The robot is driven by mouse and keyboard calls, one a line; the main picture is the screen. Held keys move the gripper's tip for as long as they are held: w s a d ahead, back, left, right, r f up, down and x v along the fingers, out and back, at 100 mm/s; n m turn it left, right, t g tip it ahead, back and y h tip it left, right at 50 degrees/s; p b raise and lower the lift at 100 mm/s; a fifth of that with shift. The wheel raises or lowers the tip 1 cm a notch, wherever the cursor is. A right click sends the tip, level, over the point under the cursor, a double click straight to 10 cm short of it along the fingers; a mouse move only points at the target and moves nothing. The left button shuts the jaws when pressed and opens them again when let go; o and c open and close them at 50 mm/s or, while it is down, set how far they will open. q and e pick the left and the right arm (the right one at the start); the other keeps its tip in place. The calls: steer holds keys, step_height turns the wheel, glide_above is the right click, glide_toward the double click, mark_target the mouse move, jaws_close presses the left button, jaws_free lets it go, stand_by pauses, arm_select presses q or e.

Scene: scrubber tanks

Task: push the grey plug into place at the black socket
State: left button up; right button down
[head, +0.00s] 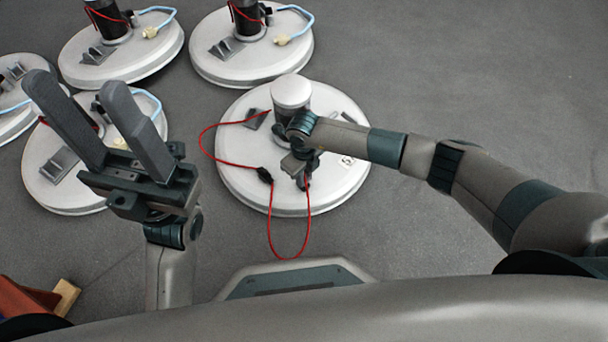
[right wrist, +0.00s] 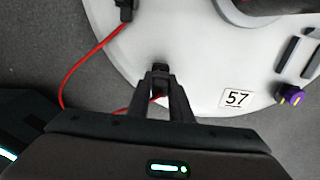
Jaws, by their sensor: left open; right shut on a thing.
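My right gripper (head: 303,178) is shut over the front part of a white round tank (head: 240,185). In the right wrist view its fingertips (right wrist: 160,85) close on a small dark piece, apparently the grey plug (right wrist: 160,69); the fingers hide much of it and its grey is hard to make out. A red cable loops from it to a black block (head: 264,175), apparently the black socket, left of the gripper. That block also shows at the top of the right wrist view (right wrist: 125,9), apart from the held piece. My left gripper (head: 78,88) is open and empty, far left.
Other white tanks (head: 120,65) (head: 250,65) with blue cables stand behind and left. A red-brown object (head: 25,300) lies lower left. The floor at right is clear.

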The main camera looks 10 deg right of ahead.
steer(key=shift+f+b, duration=0.75)
steer(key=shift+f, duration=0.25)
steer(key=c, duration=1)
jaws_free()
steer(key=shift+c, duration=0.2)
steer(key=shift+r, duration=0.1)
step_height(320, 180, up, 8)
steer(key=p, duration=0.7)
steer(key=shift+r+p, duration=0.2)
steer(key=shift+p, duration=0.15)
